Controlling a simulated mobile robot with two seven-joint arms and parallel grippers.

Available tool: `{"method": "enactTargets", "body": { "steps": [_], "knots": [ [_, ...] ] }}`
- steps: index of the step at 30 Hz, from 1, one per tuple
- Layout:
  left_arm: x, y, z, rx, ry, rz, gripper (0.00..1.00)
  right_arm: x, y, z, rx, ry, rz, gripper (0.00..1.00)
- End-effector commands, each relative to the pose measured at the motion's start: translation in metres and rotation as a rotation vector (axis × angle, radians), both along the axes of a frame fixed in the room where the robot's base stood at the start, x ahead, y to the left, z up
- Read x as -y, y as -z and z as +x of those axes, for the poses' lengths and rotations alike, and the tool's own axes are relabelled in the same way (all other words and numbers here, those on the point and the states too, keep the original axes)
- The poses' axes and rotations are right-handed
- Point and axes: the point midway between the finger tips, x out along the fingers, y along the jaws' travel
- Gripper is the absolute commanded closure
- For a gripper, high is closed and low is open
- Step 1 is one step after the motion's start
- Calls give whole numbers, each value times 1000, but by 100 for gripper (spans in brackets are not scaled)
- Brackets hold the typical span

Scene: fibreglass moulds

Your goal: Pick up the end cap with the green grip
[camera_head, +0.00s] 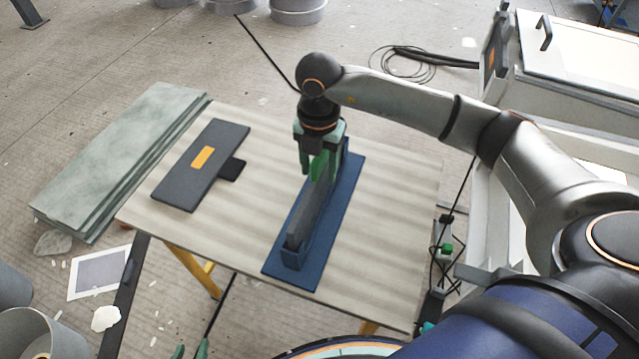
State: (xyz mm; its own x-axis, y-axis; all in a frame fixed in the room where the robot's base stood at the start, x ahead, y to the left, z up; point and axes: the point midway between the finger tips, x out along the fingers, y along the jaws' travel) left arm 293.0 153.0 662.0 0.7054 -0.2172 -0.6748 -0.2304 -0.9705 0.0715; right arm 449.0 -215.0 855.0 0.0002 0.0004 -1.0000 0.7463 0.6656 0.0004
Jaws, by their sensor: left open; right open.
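A bright green grip (319,166) stands up at the far end of a long dark grey piece (312,215). That piece stands on edge in a blue holder (290,275) on the table. The end cap's body under the grip is mostly hidden, and I cannot make out its outline. My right gripper (320,153) points down right over the green grip. It is open, its fingers around or just above the grip; contact is unclear. My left gripper (190,349) shows only its green fingertips at the bottom edge, open and empty, apart from the table.
The wooden table (390,215) has bare room left and right of the blue holder. A dark plate with an orange label (203,157) lies at its left. Greenish slabs (120,150) lie beyond the left edge. A white cabinet (580,60) stands at the upper right.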

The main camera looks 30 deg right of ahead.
Motion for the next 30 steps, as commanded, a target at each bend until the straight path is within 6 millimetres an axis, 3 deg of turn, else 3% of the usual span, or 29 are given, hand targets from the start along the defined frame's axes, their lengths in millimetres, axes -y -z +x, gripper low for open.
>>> {"method": "enactTargets", "body": {
  "steps": [6, 14, 27, 30],
  "knots": [
    [0, 0, 0, 1, 1, 0, 50, 2, 28, 0, -1, 0, -1, 45],
    [0, 0, 0, 2, 1, 1, 50, 2, 30, 0, 1, 0, -1, 45],
    [0, -2, 3, 8, 1, 0, 50, 1, 30, 0, 1, 0, -1, 93],
    [0, -2, 3, 8, 1, 0, 50, 1, 30, 0, 1, 0, -1, 100]
  ]
}}
